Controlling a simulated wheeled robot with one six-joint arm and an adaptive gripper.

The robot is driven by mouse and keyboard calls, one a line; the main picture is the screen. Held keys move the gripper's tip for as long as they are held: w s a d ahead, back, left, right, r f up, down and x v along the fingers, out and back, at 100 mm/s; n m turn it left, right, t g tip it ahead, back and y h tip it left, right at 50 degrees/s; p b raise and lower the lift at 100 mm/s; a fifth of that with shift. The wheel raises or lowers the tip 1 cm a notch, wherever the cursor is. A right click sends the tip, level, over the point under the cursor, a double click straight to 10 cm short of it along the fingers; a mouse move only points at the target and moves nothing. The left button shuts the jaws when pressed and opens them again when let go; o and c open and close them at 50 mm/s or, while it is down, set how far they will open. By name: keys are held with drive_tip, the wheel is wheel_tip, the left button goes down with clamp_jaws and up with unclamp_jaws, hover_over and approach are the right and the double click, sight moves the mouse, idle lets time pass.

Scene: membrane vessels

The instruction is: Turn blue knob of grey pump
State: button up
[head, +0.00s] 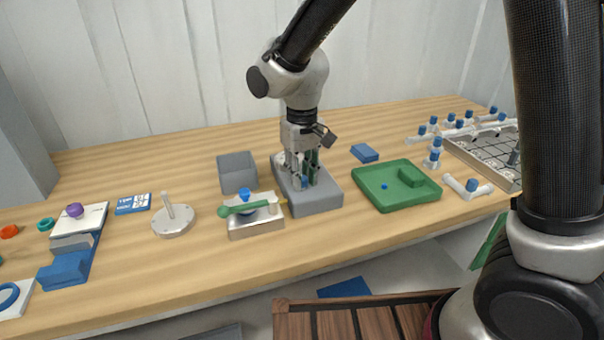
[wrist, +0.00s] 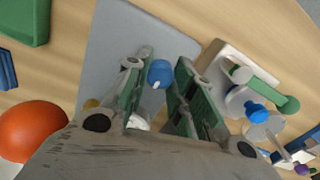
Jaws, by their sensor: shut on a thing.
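The grey pump (head: 318,203) is a grey block near the middle of the table. Its grey top plate (wrist: 112,45) also shows in the wrist view. My gripper (head: 303,180) points down over the pump. In the wrist view, the blue knob (wrist: 160,73), with a small white mark, sits between the green-padded fingers of my gripper (wrist: 165,62). My gripper is shut on the knob. In the head view the fingers largely hide the knob.
A metal block (head: 257,226) with a green-handled lever (head: 238,209) stands close left of the pump. A grey bin (head: 238,172) is behind. A green tray (head: 386,199) lies to the right. An orange round thing (wrist: 33,130) shows in the wrist view.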

drive_tip(key=shift+n, duration=0.3)
drive_tip(key=n, duration=0.8)
drive_tip(key=shift+n, duration=0.4)
drive_tip(key=n, duration=0.4)
drive_tip(key=shift+n, duration=2.2)
drive_tip(key=o, duration=1.1)
drive_tip(key=shift+c, duration=0.2)
